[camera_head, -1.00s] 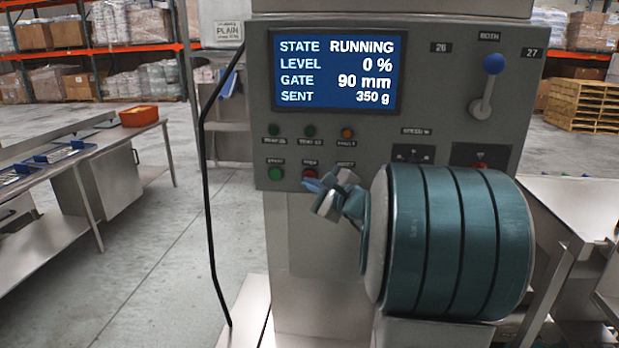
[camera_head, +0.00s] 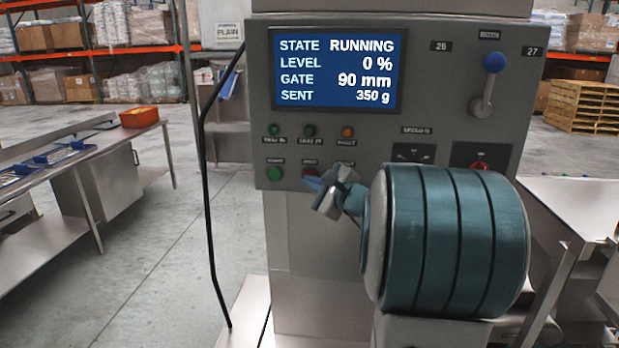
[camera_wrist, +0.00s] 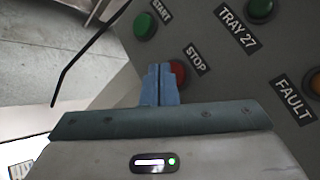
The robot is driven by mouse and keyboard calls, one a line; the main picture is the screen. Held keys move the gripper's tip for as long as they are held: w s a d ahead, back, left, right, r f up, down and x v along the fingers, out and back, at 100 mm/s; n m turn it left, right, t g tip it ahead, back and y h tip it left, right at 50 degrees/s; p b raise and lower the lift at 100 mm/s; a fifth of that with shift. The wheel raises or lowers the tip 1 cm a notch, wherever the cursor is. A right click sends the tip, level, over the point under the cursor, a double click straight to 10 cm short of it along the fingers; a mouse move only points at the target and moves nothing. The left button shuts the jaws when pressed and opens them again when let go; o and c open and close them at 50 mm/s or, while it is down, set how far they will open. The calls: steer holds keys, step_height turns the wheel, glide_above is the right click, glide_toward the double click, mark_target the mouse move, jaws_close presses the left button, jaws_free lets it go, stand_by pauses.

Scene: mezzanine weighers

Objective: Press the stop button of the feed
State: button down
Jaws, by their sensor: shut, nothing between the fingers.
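The red stop button (camera_wrist: 178,72) sits on the grey control panel (camera_head: 262,100) and is partly hidden behind my fingers in the wrist view. Its label STOP is beside it. In the head view the red button (camera_head: 309,172) shows just above my gripper (camera_head: 310,183). My gripper's blue fingers (camera_wrist: 160,72) are shut together and empty, with their tips at the stop button's edge in the wrist view. I cannot tell whether they touch it. The green start button (camera_wrist: 145,27) is to its left. The display (camera_head: 337,71) reads STATE RUNNING, LEVEL 0 %, GATE 90 mm, SENT 350 g.
Lamps for the trays (camera_head: 310,131) and an amber fault lamp (camera_head: 347,132) are above the buttons. A blue-knobbed lever (camera_head: 494,64) and a red knob (camera_head: 480,166) are at the right. A black cable (camera_head: 207,200) hangs left of the panel.

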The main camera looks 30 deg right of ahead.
steer(key=shift+w+d, duration=0.25)
steer(key=shift+w, duration=0.1)
stand_by(0.5)
stand_by(0.3)
steer(key=shift+s+a+b, duration=0.45)
steer(key=shift+s+b, duration=0.25)
steer(key=shift+b, duration=0.1)
steer(key=s+a+b, duration=0.1)
steer(key=s, duration=0.1)
steer(key=s+a+b, duration=0.1)
steer(key=s, duration=0.1)
steer(key=shift+a, duration=0.4)
stand_by(0.5)
